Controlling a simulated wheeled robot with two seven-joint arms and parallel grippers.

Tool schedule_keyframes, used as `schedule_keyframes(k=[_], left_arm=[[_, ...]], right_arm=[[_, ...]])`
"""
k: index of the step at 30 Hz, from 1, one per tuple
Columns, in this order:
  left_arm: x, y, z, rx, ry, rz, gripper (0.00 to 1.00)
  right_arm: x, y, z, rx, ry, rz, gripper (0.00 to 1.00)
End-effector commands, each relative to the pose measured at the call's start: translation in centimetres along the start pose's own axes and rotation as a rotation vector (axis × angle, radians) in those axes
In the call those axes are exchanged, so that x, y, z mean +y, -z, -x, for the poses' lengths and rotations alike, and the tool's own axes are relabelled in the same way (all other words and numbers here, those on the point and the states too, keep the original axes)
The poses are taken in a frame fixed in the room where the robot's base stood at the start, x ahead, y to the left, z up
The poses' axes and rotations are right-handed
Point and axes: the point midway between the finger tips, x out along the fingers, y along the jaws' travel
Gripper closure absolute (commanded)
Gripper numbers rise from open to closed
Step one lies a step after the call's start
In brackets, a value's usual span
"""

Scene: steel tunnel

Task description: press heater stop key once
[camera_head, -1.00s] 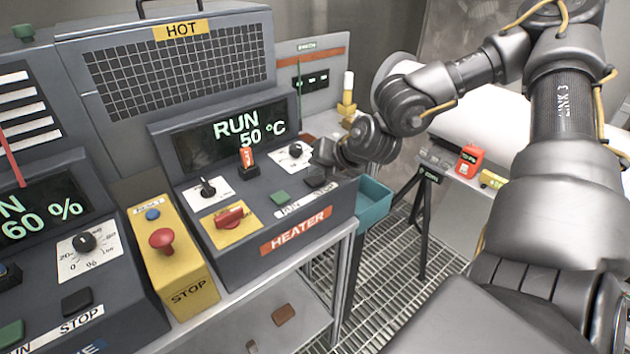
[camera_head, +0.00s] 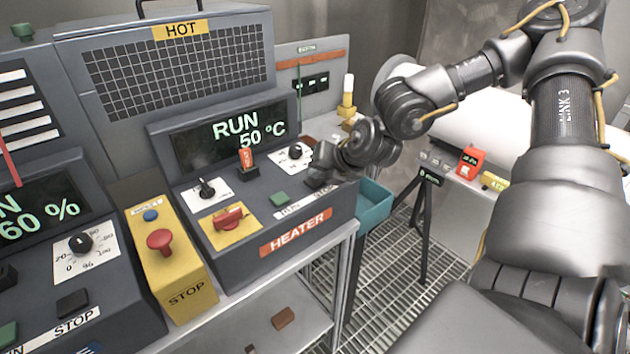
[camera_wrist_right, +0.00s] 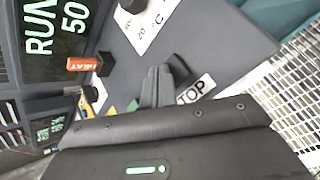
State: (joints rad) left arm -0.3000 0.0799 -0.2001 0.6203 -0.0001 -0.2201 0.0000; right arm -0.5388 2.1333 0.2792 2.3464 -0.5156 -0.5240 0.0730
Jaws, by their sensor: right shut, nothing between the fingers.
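The heater is the grey box with the red HEATER label (camera_head: 295,232). Its display (camera_head: 236,131) reads RUN 50 °C. A green key (camera_head: 279,198) sits on its panel over the RUN label. The dark stop key shows in the right wrist view (camera_wrist_right: 178,68) beside the STOP label (camera_wrist_right: 195,89), which is partly covered. My right gripper (camera_head: 316,172) is shut and empty, low over the right front of the panel. In the right wrist view its fingertips (camera_wrist_right: 154,74) are just left of the stop key; contact cannot be told. My left gripper is out of view.
A yellow box with a red STOP button (camera_head: 159,241) stands left of the heater. On the heater panel are a red switch (camera_head: 229,217), an orange-tipped lever (camera_head: 246,160) and knobs. A teal bin (camera_head: 374,205) hangs at the right, above open grating.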

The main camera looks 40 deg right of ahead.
Motion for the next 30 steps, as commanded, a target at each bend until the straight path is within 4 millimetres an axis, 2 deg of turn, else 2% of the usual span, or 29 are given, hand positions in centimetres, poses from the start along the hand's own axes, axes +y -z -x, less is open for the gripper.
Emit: schedule_keyframes(k=[20, 30], left_arm=[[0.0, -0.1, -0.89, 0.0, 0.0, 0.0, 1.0], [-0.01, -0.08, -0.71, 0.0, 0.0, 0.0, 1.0]], right_arm=[[-0.36, 0.36, -0.47, 0.001, 0.001, 0.0, 1.0], [-0.26, 0.26, -0.32, 0.001, 0.001, 0.0, 1.0]])
